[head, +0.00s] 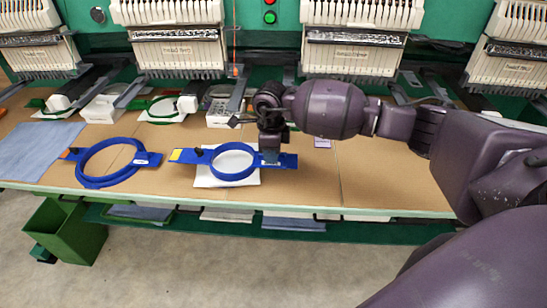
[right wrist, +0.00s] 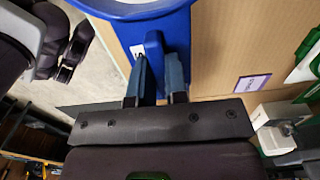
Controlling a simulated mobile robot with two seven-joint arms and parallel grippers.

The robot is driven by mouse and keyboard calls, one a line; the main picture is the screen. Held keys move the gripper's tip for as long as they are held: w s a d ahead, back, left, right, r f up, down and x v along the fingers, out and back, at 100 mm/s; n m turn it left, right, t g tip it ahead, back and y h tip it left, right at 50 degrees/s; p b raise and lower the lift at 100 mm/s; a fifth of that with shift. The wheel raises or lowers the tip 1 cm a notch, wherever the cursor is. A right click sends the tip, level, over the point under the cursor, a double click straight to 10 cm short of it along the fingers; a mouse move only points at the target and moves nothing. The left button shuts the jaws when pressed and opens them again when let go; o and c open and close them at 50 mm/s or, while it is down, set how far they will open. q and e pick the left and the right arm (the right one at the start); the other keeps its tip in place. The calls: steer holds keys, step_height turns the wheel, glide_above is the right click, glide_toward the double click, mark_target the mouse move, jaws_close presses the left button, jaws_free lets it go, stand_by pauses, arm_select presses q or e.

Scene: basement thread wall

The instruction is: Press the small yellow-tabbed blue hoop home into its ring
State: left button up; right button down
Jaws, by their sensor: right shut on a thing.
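The small blue hoop (head: 216,165) lies flat on the table with a yellow tab (head: 188,156) at its left end. White cloth (head: 203,179) shows beneath it and through its opening. I cannot tell the hoop apart from its ring, nor how deep it sits. My right gripper (head: 270,157) points down at the hoop's right-hand arm. In the right wrist view its fingers (right wrist: 161,78) are shut on a raised blue piece of the hoop (right wrist: 153,52), which also shows a small white label. My left gripper is not in view.
A larger blue hoop (head: 82,168) with an orange tab lies to the left, and a blue-grey cloth (head: 38,150) beyond it. Embroidery machine heads (head: 180,50) line the back. A green bin (head: 68,232) stands below the table. Bare tabletop (head: 370,182) extends to the right.

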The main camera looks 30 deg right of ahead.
steer(key=shift+w+f+b, duration=0.4)
steer(key=shift+w+b, duration=0.2)
steer(key=shift+w, duration=0.25)
steer(key=shift+w+f+b, duration=0.35)
steer(key=shift+w+b, duration=0.25)
steer(key=shift+w, duration=0.2)
steer(key=shift+w+f, duration=0.15)
steer(key=shift+w, duration=0.15)
steer(key=shift+w+f+b, duration=0.35)
steer(key=shift+f+b, duration=0.1)
steer(key=shift+b, duration=0.1)
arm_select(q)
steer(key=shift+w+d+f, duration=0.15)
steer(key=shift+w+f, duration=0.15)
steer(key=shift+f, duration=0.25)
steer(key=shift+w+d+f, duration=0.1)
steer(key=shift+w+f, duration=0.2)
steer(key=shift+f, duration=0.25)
arm_select(e)
steer(key=shift+w, duration=0.1)
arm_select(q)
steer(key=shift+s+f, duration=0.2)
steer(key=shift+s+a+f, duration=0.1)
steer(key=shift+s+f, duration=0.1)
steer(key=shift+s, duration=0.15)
arm_select(e)
steer(key=shift+f, duration=0.1)
